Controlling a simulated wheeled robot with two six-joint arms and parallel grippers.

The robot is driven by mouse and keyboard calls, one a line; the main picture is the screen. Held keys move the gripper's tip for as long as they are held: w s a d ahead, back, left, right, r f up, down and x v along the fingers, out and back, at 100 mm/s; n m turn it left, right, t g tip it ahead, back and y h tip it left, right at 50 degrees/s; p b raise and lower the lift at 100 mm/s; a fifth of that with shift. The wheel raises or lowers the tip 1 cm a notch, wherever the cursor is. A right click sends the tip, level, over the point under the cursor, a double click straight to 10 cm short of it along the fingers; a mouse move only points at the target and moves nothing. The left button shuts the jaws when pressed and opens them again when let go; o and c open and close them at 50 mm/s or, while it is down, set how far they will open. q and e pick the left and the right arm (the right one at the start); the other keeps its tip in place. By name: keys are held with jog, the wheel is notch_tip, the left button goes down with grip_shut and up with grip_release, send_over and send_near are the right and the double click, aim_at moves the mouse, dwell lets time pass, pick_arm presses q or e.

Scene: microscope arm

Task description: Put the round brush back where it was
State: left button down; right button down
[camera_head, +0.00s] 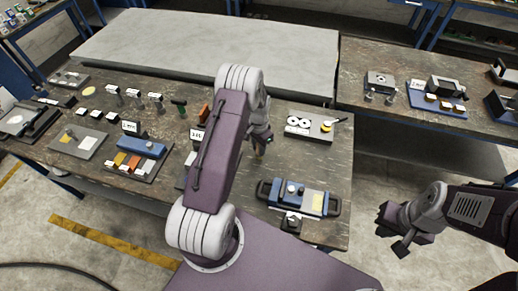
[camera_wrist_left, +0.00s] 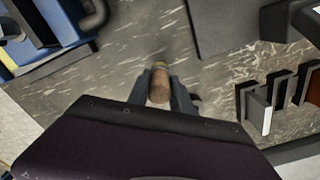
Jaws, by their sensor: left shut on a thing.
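My left gripper (camera_head: 261,139) is shut on the round brush (camera_wrist_left: 159,85), over the table's right half. The brush shows a brown wooden handle end and a yellow-green band in the left wrist view, between the two dark fingers. In the head view only a small brown piece of it (camera_head: 260,150) shows below the gripper; the rest is hidden. I cannot tell whether its far end touches the table. My right gripper (camera_head: 391,234) is empty, with its fingers apart, off the table's right side.
A dark upright rack (camera_wrist_left: 278,93) stands right in the left wrist view. A blue tray with handles (camera_head: 333,206) lies near the table's front right. A grey plate (camera_head: 290,127) bears white discs and a yellow round thing. Bare tabletop lies around the left gripper.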

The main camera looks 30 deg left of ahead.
pick_arm(q)
jog(key=shift+f, duration=0.95)
jog(key=shift+w, duration=0.1)
jog(key=shift+f, duration=0.1)
jog(key=shift+f, duration=0.15)
jog(key=c, duration=1.1)
grip_release()
jog(key=shift+c, duration=0.2)
